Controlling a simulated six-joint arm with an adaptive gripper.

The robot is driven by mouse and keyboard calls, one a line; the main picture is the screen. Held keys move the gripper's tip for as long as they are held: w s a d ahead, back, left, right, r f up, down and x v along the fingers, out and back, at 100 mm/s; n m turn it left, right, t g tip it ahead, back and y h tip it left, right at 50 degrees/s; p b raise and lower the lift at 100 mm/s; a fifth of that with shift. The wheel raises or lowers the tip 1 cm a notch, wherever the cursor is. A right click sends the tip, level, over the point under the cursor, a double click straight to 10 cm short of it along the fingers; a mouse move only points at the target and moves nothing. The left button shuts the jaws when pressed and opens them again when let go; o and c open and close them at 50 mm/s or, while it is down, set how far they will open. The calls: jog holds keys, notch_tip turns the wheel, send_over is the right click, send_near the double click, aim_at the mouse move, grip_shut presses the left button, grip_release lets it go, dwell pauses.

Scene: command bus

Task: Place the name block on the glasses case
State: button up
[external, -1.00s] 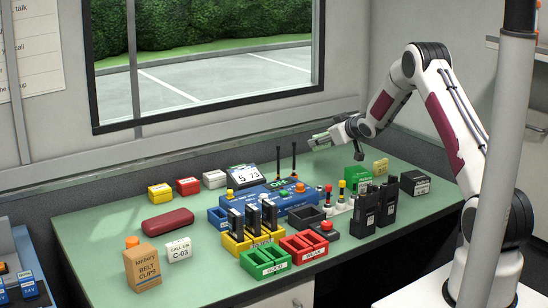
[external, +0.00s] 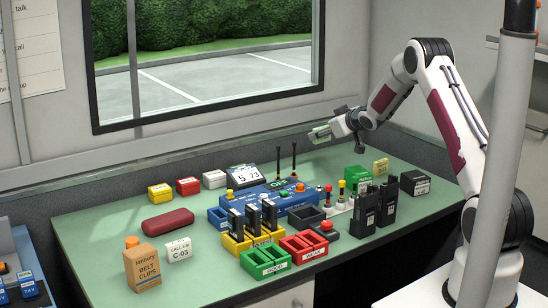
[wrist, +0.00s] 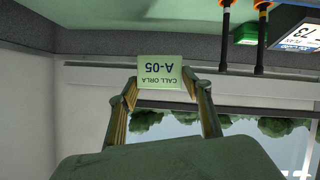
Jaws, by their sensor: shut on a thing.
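My gripper (external: 322,132) is shut on a pale green name block (wrist: 159,77) lettered "CALL ORLA A-05", upside down in the wrist view. In the external view the block is small at the gripper's tip, in the air above the back of the bench. The dark red glasses case (external: 167,220) lies closed on the left part of the green bench, well left of and below my gripper. Its top is bare. A white block (external: 179,249) lettered "C-03" stands in front of the case.
A blue radio unit (external: 265,195) with two upright antennas lies between my gripper and the case. Yellow (external: 160,192), red (external: 188,186) and white (external: 214,179) blocks stand behind the case. A belt clips box (external: 142,267) stands at front left. Battery trays fill the middle front.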

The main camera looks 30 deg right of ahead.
notch_tip(320, 180, up, 6)
jog(key=w+a+n+y, duration=0.1)
jog(key=a+n+y, duration=0.1)
jog(key=a, duration=1.2)
jog(key=w+a+r+n+y, duration=0.1)
jog(key=a+n+y, duration=0.1)
jog(key=a, duration=1.2)
jog(key=shift+w+n+g+y, duration=0.25)
jog(key=shift+n+g+y, duration=0.05)
jog(key=shift+y, duration=0.4)
jog(key=s+a+n+y, duration=0.1)
jog(key=s+a, duration=0.1)
jog(key=a, duration=0.5)
jog(key=s+a+n+g+y, duration=0.1)
jog(key=s+a, duration=0.1)
jog(key=a, duration=0.6)
jog(key=s+a+n+g+y, duration=0.1)
jog(key=s+a+n, duration=0.1)
jog(key=a, duration=0.6)
jog(key=shift+f+y, duration=0.15)
jog(key=shift+y, duration=0.25)
jog(key=shift+g, duration=0.3)
jog(key=shift+s+a+f, duration=0.1)
jog(key=shift+a+f, duration=0.1)
jog(key=shift+f, duration=1.1)
jog(key=shift+s+a+f, duration=0.1)
jog(key=shift+a+f, duration=0.1)
jog(key=shift+f, duration=1.05)
jog(key=shift+f, duration=3.1)
